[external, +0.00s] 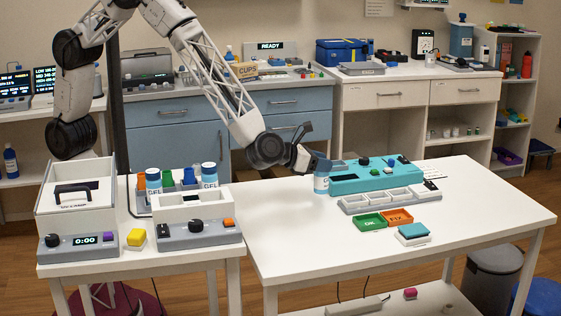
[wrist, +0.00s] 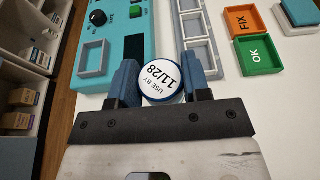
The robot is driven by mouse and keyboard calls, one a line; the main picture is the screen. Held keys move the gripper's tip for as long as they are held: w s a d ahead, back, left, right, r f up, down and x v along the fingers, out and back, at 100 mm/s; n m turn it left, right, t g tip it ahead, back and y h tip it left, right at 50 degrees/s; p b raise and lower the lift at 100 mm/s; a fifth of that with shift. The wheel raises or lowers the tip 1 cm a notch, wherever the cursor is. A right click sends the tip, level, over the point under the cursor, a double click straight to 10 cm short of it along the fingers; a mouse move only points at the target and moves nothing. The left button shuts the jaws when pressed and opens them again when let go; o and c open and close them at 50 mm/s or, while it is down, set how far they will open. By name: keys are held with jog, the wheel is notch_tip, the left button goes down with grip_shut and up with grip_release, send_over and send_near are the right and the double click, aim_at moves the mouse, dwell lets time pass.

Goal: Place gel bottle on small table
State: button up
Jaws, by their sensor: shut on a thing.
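My gripper (external: 318,165) is shut on a gel bottle (external: 321,184) with a white cap and a blue-and-white label. The bottle is upright at the left end of the teal device, over the larger white table (external: 300,228). I cannot tell whether its base touches the tabletop. In the wrist view the bottle's round lid (wrist: 164,78), marked "USE BY 11/28", sits between my two blue fingers (wrist: 160,85). The smaller white table (external: 110,262) stands at the left. Two more gel bottles, one (external: 209,174) and another (external: 153,180), stand there behind a white box.
The teal device (external: 375,176), a grey tray (external: 390,200), a green bin (external: 370,221) and an orange bin (external: 398,216) lie right of the bottle. The larger table's front left is clear.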

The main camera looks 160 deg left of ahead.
aim_at(321, 174)
jog(key=shift+f, duration=1.7)
jog(key=shift+f, duration=0.2)
jog(key=o, duration=1.1)
jog(key=shift+c, duration=0.2)
jog(key=shift+r, duration=0.2)
jog(key=v, duration=0.7)
jog(key=shift+d, duration=0.25)
jog(key=shift+r, duration=0.1)
